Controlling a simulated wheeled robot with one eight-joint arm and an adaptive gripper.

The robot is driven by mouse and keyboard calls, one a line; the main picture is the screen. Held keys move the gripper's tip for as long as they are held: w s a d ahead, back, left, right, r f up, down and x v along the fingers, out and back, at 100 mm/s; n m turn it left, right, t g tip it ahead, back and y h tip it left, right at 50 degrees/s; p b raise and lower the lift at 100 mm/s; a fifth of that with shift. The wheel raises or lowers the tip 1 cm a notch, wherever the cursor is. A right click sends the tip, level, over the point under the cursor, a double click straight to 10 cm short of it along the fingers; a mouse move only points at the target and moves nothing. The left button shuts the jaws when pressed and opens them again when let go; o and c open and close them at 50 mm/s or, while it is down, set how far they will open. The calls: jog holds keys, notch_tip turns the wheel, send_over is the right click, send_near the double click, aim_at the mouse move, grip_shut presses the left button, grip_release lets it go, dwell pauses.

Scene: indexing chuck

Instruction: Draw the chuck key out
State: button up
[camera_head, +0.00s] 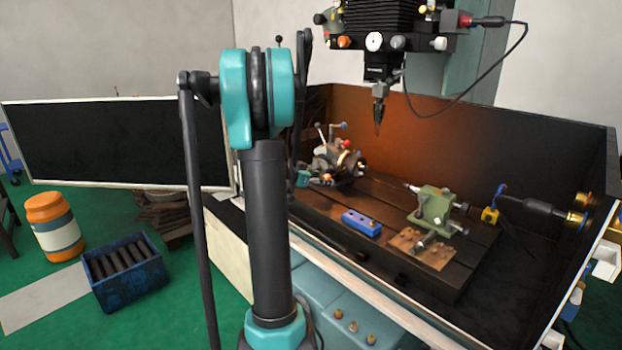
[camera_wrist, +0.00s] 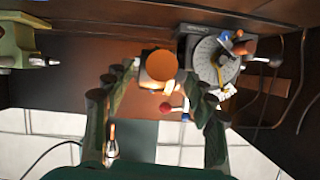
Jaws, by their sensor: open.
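The indexing chuck (camera_head: 345,160) stands on the far left part of the machine table, with levers and a red knob (camera_head: 347,144) around it. In the wrist view the indexing unit's round grey dial face (camera_wrist: 213,66) shows at upper right. I cannot surely pick out the chuck key in either view. My gripper (camera_wrist: 155,88) is open, its two dark fingers spread left and right. A round orange part (camera_wrist: 162,65) and a small red ball (camera_wrist: 165,107) appear between the fingers. No contact with the fingers is clear. In the head view my gripper is not clearly visible.
A green tailstock (camera_head: 433,205) and a blue block (camera_head: 361,223) sit on the slotted table (camera_head: 400,268). A spindle tool (camera_head: 379,105) hangs above. Dark enclosure walls (camera_head: 480,125) close the back and right. A blue crate (camera_head: 125,270) and an orange drum (camera_head: 53,225) stand on the floor at left.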

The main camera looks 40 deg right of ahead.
aim_at(325, 176)
jog(key=shift+x, duration=2.15)
grip_shut()
jog(key=c, duration=0.9)
grip_release()
grip_shut()
jog(key=shift+r+y, duration=0.35)
jog(key=shift+y, duration=0.25)
jog(key=shift+a, duration=0.3)
jog(key=shift+a, duration=0.35)
